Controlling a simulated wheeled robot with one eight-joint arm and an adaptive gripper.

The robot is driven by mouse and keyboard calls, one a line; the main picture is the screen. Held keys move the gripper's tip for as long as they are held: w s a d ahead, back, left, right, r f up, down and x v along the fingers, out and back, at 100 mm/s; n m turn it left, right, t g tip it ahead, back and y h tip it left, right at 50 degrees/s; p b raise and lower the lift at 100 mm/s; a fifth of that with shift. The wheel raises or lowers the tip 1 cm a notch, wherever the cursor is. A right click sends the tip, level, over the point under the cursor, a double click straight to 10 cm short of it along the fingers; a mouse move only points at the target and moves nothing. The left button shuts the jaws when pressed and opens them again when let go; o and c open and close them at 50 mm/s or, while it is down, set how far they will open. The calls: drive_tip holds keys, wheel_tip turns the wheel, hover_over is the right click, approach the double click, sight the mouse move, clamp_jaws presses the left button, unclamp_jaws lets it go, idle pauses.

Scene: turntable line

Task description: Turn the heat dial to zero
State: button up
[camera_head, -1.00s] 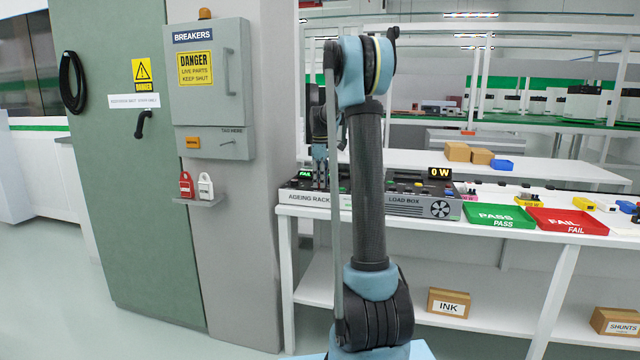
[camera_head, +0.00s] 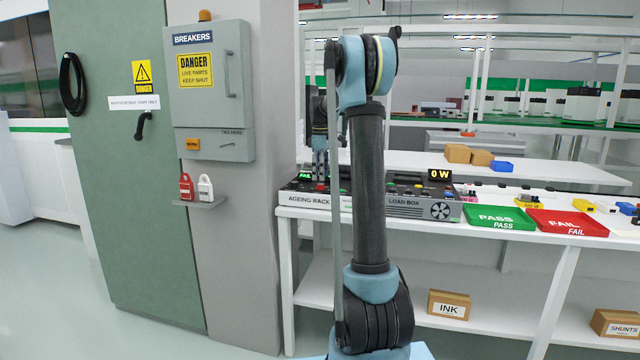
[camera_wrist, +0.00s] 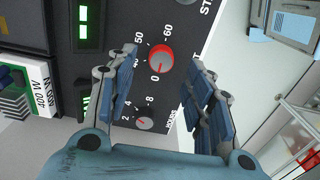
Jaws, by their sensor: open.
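In the wrist view, the heat dial (camera_wrist: 160,60), a grey knob with a red ring, sits on the dark panel among the numbers 0, 50 and 60. Its red pointer line points at or close to the 0. My gripper (camera_wrist: 159,56) is open, with one finger on each side of this dial and visible gaps to it. In the head view, my gripper (camera_head: 320,165) hangs above the ageing rack (camera_head: 308,200), and a small red knob (camera_head: 320,187) shows just below the fingers.
A smaller grey dial (camera_wrist: 144,123) labelled HOURS lies close to the heat dial, between the fingers' bases. Green displays (camera_wrist: 83,23) are on the left. The load box (camera_head: 405,204) reads 0 W beside the rack; a green PASS tray (camera_head: 485,221) stands further right.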

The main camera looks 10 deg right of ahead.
sight(321, 184)
wheel_tip(321, 184, up, 8)
idle(0.4)
drive_tip(key=s+f+m+t, duration=0.1)
drive_tip(key=s+f+m, duration=0.25)
drive_tip(key=s, duration=1.05)
drive_tip(key=s+f+m, duration=0.3)
drive_tip(key=s+m, duration=0.1)
drive_tip(key=s, duration=1)
drive_tip(key=s+f+m+t, duration=0.1)
drive_tip(key=s+f+m, duration=0.4)
drive_tip(key=s+f, duration=1.4)
drive_tip(key=shift+s+d+f+m, duration=0.15)
drive_tip(key=shift+s+f+m, duration=0.2)
drive_tip(key=shift+s, duration=0.45)
